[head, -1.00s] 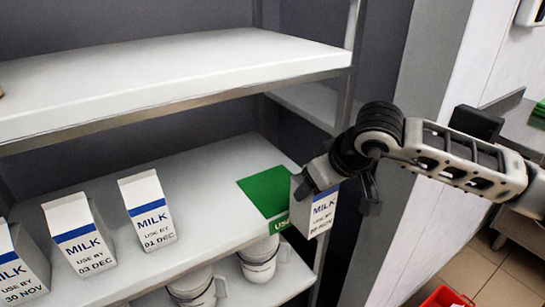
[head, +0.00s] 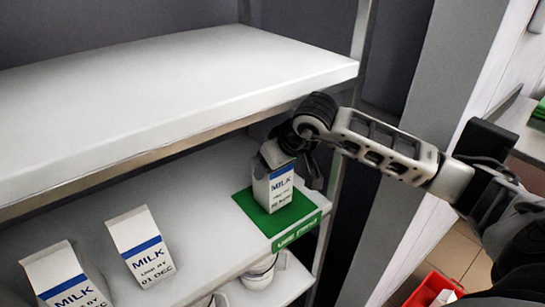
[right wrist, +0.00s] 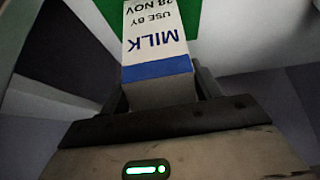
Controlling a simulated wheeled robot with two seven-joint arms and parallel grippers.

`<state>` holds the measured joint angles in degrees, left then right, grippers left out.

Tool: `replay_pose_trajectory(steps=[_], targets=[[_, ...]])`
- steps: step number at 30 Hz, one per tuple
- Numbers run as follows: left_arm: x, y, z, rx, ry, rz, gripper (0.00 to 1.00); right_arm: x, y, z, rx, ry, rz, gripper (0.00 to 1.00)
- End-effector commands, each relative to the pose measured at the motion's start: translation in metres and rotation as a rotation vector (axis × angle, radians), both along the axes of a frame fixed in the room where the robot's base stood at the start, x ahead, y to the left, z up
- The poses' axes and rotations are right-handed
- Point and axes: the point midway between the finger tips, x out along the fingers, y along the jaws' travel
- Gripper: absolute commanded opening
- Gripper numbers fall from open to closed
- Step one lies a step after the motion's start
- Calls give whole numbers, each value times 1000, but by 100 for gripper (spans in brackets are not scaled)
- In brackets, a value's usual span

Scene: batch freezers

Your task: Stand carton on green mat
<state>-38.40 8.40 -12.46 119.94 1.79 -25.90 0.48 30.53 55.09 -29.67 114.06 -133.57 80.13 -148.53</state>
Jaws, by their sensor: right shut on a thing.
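A white milk carton (head: 274,187) with a blue band stands about upright over the green mat (head: 299,209) at the right end of the lower shelf. Its base is at the mat; I cannot tell whether it bears on it. My right gripper (head: 279,155) is shut on the carton's top from above and behind. In the right wrist view the carton (right wrist: 155,42) sits between the fingers, its label reading use by 28 Nov, with the green mat (right wrist: 105,10) beyond it. My left gripper is not in view.
Two more milk cartons (head: 140,246) (head: 66,279) stand at the left on the lower shelf (head: 190,190). Cups (head: 259,272) stand on a shelf below. A red crate (head: 432,286) is at the lower right.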

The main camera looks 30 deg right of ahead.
Motion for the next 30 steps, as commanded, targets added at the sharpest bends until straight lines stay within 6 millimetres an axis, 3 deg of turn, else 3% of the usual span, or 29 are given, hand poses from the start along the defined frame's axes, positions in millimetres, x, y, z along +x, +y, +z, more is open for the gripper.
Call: replay_pose_trajectory(steps=[8,9,11,22,30], targets=[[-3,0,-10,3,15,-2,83,0,0,-2,-3,-2,1,0],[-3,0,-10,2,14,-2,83,0,0,-4,-3,3,1,66],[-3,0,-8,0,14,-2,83,-1,0,-3,-3,3,1,83],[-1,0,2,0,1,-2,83,-1,0,3,-3,3,1,86],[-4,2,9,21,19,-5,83,-24,-2,42,-6,1,1,86]])
